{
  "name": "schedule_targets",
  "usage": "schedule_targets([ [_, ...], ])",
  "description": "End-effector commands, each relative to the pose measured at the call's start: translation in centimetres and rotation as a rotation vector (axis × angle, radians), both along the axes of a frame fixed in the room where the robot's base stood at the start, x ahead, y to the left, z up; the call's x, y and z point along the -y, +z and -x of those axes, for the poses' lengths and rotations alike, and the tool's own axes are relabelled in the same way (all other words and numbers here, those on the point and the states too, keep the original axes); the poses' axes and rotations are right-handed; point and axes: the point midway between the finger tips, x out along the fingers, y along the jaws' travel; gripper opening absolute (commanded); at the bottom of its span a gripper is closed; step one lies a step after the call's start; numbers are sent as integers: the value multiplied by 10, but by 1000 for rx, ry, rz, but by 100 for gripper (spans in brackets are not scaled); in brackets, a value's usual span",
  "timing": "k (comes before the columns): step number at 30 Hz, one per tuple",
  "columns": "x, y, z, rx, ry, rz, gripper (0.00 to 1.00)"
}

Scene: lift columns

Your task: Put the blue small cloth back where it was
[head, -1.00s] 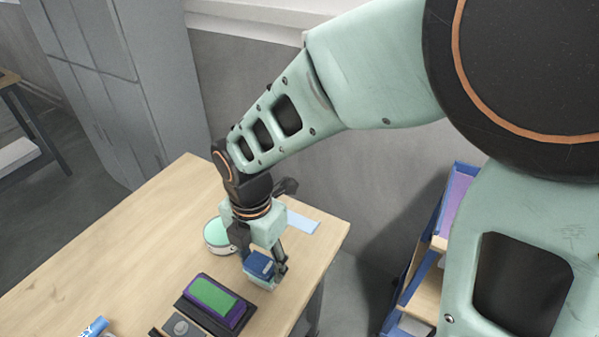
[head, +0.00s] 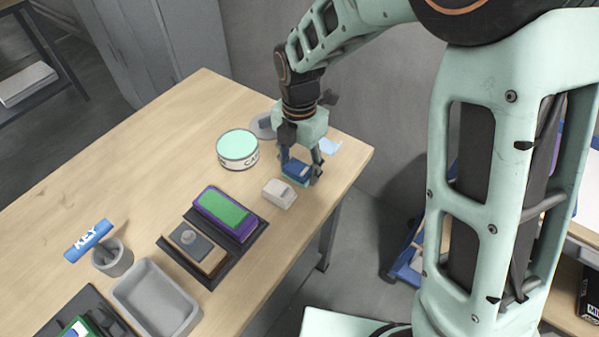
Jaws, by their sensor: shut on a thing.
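The blue small cloth (head: 297,169) looks like a small dark blue block with a paler edge underneath. My gripper (head: 301,173) is shut on it near the right edge of the wooden table, with its fingers pointing down. The gripper hides part of the cloth, and I cannot tell whether the cloth touches the table. A flat light-blue piece (head: 330,147) lies on the table just behind and right of the gripper.
A small whitish block (head: 279,194) lies just in front of the cloth. A round tin (head: 238,150) stands left of the gripper. A black tray (head: 249,240) with a purple-green block, a grey bin (head: 155,300) and a cup (head: 112,258) stand nearer. The table's left middle is clear.

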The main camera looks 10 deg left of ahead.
Motion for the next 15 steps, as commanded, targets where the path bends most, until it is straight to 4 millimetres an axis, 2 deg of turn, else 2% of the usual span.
schedule_targets([
  [1, 0, -8, 0, 0, 0, 0, 30],
  [13, 0, -10, 0, 0, 0, 1, 30],
  [14, 0, -10, 0, 0, 0, 1, 51],
  [15, 0, -10, 0, 0, 0, 1, 55],
])
